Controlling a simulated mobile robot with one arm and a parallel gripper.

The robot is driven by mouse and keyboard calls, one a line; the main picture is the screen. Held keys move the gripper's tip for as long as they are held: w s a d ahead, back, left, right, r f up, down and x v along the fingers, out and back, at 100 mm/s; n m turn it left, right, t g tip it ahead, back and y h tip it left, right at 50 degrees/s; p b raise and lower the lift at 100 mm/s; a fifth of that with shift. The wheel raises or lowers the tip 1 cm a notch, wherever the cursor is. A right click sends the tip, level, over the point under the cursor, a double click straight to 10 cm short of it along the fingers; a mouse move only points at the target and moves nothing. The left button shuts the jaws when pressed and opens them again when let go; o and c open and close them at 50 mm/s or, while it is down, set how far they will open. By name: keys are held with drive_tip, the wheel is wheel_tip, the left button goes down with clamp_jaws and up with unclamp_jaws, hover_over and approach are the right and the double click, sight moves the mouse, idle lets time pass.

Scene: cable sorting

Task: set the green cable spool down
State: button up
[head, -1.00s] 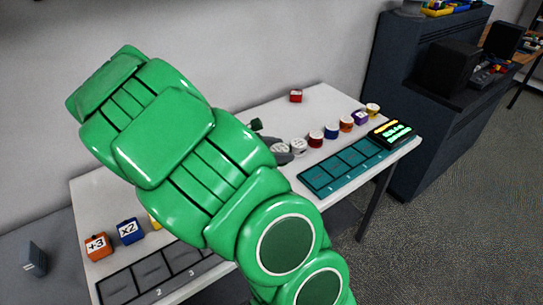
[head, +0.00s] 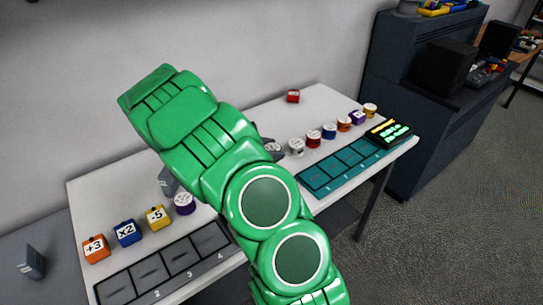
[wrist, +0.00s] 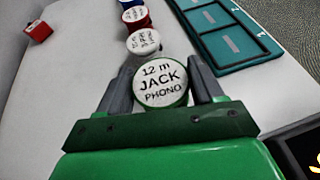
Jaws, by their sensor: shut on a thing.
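The green cable spool (wrist: 160,82) has a white top reading "12 m JACK PHONO" in the wrist view; a green side edge shows at its right. My gripper (wrist: 161,88) is shut on it, one grey finger on each side. In the head view my green arm covers most of the gripper and spool, near the left end of the spool row. I cannot tell whether the spool's underside touches the white table (head: 320,100).
A white-topped spool (wrist: 143,42) stands just beyond the held one, then a red spool (wrist: 136,18). The teal tray (head: 350,165) lies to the right, with a lit display (head: 388,132) past it. A red block (head: 293,96) sits at the back. A grey tray (head: 165,275) lies front left.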

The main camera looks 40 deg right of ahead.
drive_tip(key=shift+w+d+f, duration=0.15)
drive_tip(key=shift+w+f, duration=0.1)
drive_tip(key=shift+f, duration=1.7)
drive_tip(key=o, duration=1.1)
drive_tip(key=shift+w, duration=0.1)
drive_tip(key=v, duration=1.2)
